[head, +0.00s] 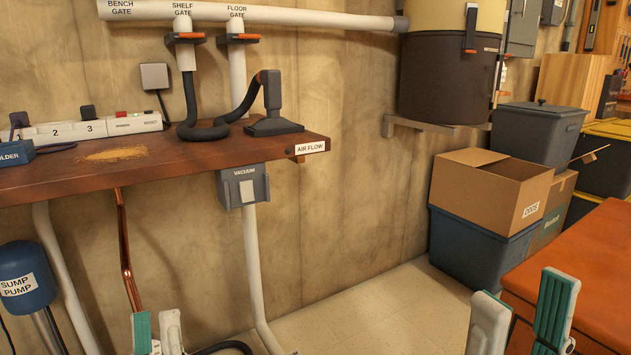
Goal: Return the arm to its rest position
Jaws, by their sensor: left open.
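My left gripper (156,318) shows at the bottom edge, left of centre, with one green-padded finger and one pale finger pointing up. It is open, with a narrow gap and nothing between the fingers. It is below the wooden shelf (215,158), in front of the wall. My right gripper (523,290) is at the bottom right, with its pale and green-padded fingers spread apart and empty. It appears in front of the orange-brown bench top (590,262). Most of both arms is out of view.
The shelf holds a vacuum nozzle (273,124) with a black hose, a power strip (95,128) and sawdust (112,154). A vacuum box (243,187) and pipe are below. A blue sump pump (27,278) is at left. Boxes (490,188) stand at right. Floor is clear centrally.

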